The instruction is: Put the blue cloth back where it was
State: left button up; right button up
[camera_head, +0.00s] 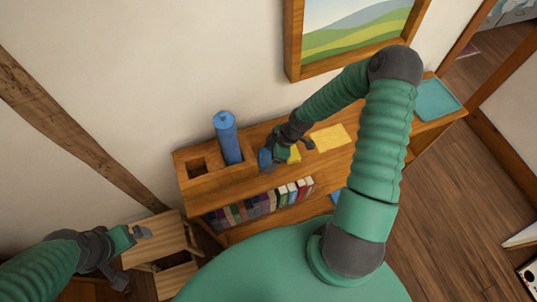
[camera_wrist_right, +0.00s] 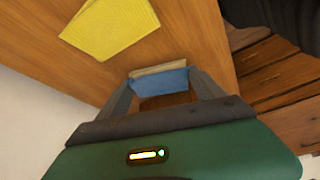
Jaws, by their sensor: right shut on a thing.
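My right gripper (camera_head: 272,155) is shut on a small blue thing, which looks like the folded blue cloth (camera_head: 265,159). It is above the wooden shelf top (camera_head: 262,178). In the right wrist view, the blue cloth (camera_wrist_right: 160,82) sits between the fingers, with a tan strip along its far edge. I cannot tell whether it touches the shelf. My left gripper (camera_head: 132,258) is open and empty at the lower left, near a small wooden stand.
A blue bottle (camera_head: 228,138) stands in a holder compartment, beside an empty square one (camera_head: 197,167). A teal tray (camera_head: 437,100) is at the right end. Books (camera_head: 262,203) fill the shelf below.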

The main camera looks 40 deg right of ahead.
jog(key=shift+f, duration=0.1)
jog(key=o, duration=1.4)
jog(key=shift+c, duration=0.2)
